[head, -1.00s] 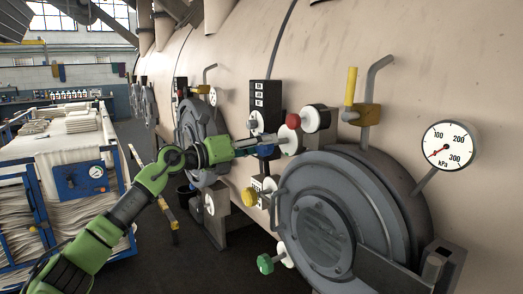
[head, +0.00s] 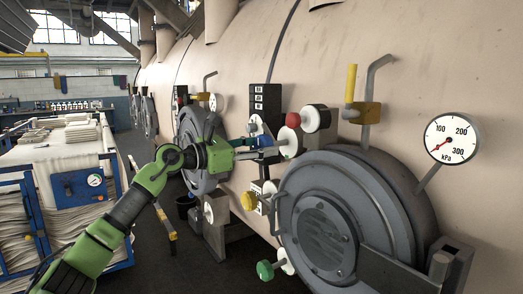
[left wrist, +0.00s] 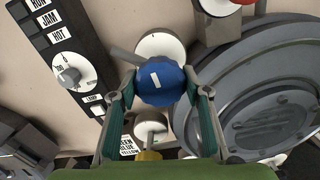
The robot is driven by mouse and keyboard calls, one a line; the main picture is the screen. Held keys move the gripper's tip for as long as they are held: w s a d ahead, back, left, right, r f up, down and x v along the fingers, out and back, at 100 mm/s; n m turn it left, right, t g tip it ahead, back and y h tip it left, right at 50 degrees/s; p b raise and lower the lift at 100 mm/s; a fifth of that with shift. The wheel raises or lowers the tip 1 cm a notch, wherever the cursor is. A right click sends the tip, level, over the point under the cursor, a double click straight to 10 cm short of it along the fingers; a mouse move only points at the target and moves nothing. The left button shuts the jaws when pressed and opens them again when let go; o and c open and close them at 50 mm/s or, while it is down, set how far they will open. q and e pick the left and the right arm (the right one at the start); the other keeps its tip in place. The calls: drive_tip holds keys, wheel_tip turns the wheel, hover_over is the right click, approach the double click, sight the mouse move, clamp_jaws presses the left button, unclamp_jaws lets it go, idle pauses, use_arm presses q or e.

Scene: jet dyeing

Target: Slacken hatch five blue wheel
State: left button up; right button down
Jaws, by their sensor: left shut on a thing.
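The blue wheel (left wrist: 160,84) with a white bar mark sits in front of a white round disc (left wrist: 160,46) in the left wrist view. My left gripper (left wrist: 160,88) is shut on it, one finger on each side. In the head view the blue wheel (head: 264,142) shows only in part, behind the fingers of my left gripper (head: 258,150). It is to the upper left of the large round grey hatch (head: 325,225) on the beige vessel. No hatch number is readable. My right gripper is not in view.
Close by are a red knob (head: 293,120), a yellow knob (head: 250,201), a green knob (head: 265,270) and a black labelled panel (head: 265,97). A pressure gauge (head: 451,138) is at right. A cart with white fabric (head: 70,150) stands at left; dark floor lies between.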

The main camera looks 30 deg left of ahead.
use_arm(q)
drive_tip(key=shift+d+f+m, duration=0.1)
drive_tip(key=shift+f+m, duration=0.2)
drive_tip(key=shift+m, duration=0.2)
drive_tip(key=o, duration=1.1)
drive_tip(key=shift+r, duration=0.15)
drive_tip(key=shift+v, duration=6)
